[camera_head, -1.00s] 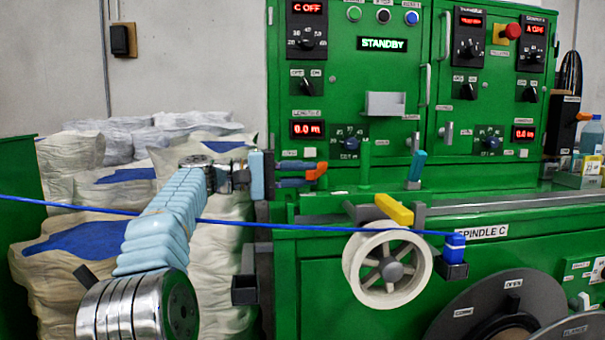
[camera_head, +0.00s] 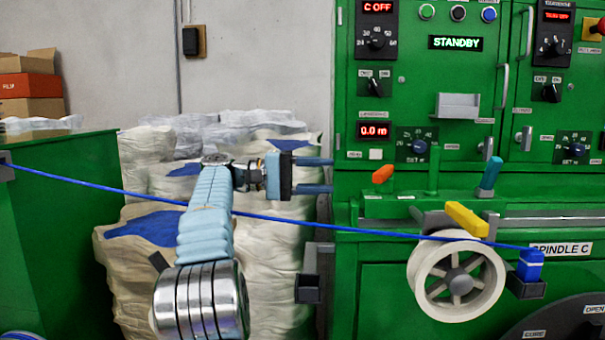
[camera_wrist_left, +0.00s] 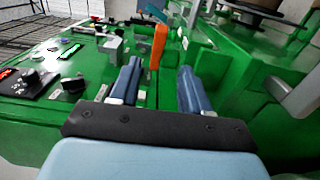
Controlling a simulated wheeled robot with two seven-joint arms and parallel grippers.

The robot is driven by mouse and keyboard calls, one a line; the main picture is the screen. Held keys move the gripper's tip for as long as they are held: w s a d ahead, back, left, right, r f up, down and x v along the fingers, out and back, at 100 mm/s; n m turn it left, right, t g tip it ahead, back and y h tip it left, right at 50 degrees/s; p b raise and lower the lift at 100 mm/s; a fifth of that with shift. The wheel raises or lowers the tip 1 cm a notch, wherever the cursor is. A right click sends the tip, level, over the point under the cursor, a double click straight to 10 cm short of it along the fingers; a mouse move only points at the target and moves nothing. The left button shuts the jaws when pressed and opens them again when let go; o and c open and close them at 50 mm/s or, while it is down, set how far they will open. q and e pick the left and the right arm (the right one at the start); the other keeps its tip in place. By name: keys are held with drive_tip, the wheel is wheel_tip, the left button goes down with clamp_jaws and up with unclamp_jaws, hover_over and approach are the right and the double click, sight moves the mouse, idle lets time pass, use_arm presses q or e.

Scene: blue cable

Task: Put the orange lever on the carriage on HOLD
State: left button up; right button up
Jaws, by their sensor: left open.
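The orange lever (camera_head: 383,174) stands on the green carriage (camera_head: 392,208) at the machine's left end, its top leaning to the right in the head view. Its label is too small to read. My left gripper (camera_head: 328,175) is open and empty, with its fingertips left of the lever and a gap between them. In the left wrist view, the lever (camera_wrist_left: 157,45) stands beyond the open gripper (camera_wrist_left: 160,75), roughly in line with the space between its fingers. My right gripper is not in view.
A taut blue cable (camera_head: 300,221) crosses below my left gripper to a blue block (camera_head: 530,264). A yellow lever (camera_head: 467,219), a blue-handled lever (camera_head: 490,173) and a white spool (camera_head: 430,285) are to the right. Wrapped sacks (camera_head: 270,270) stand behind my arm.

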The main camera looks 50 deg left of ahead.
use_arm(q)
drive_tip(key=v, duration=0.4)
drive_tip(key=shift+s+p, duration=0.1)
drive_tip(key=shift+p, duration=0.2)
idle(0.3)
